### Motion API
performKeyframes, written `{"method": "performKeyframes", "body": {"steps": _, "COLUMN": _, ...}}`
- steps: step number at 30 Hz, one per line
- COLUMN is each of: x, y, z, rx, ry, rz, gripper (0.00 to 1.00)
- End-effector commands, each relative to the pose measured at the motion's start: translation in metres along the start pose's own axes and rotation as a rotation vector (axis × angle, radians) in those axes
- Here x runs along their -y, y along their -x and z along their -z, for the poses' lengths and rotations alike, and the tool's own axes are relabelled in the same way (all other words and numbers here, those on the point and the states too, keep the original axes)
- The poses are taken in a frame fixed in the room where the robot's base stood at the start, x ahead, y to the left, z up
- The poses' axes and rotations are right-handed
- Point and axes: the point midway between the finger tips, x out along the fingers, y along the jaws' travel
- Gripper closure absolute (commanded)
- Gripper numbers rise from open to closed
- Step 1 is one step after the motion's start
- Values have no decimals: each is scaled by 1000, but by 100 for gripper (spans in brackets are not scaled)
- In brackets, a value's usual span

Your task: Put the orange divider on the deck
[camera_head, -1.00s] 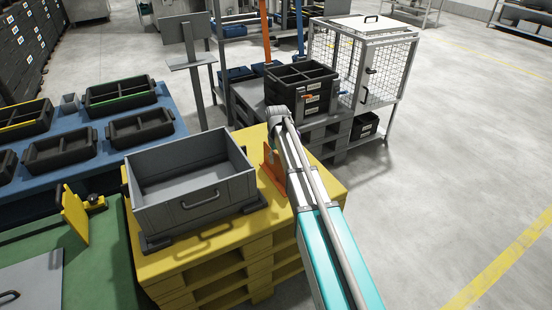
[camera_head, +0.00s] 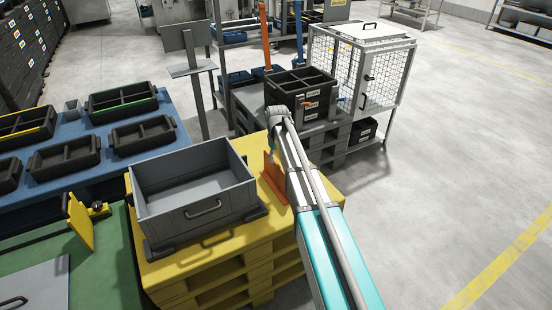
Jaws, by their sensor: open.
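The orange divider (camera_head: 273,181) is an upright plate near the right side of the yellow pallet-like deck (camera_head: 205,262), just right of the grey tray. Its base appears to rest on the yellow surface, and my arm covers part of its right side. My gripper (camera_head: 270,147) is at the divider's upper far edge, pointing down. It is open, small in view and partly hidden by my wrist. I cannot tell whether it touches the divider.
A grey open tray (camera_head: 205,209) with handles fills much of the yellow deck. A black divided crate (camera_head: 300,92) stands on a dark pallet behind my wrist, beside a wire cage (camera_head: 378,75). Black trays (camera_head: 65,155) sit on a blue table at left. Floor at right is clear.

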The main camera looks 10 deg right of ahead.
Motion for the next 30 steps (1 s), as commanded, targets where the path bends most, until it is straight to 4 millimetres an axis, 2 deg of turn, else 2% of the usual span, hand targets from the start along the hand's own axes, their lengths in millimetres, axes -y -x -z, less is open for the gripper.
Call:
{"method": "performKeyframes", "body": {"steps": 1, "x": 0, "y": 9, "z": 0, "rx": 0, "ry": 0, "rz": 0, "gripper": 52}}
{"method": "performKeyframes", "body": {"steps": 18, "x": 0, "y": 57, "z": 0, "rx": 0, "ry": 0, "rz": 0, "gripper": 52}}
{"method": "performKeyframes", "body": {"steps": 30, "x": 0, "y": 76, "z": 0, "rx": 0, "ry": 1, "rz": 0, "gripper": 52}}
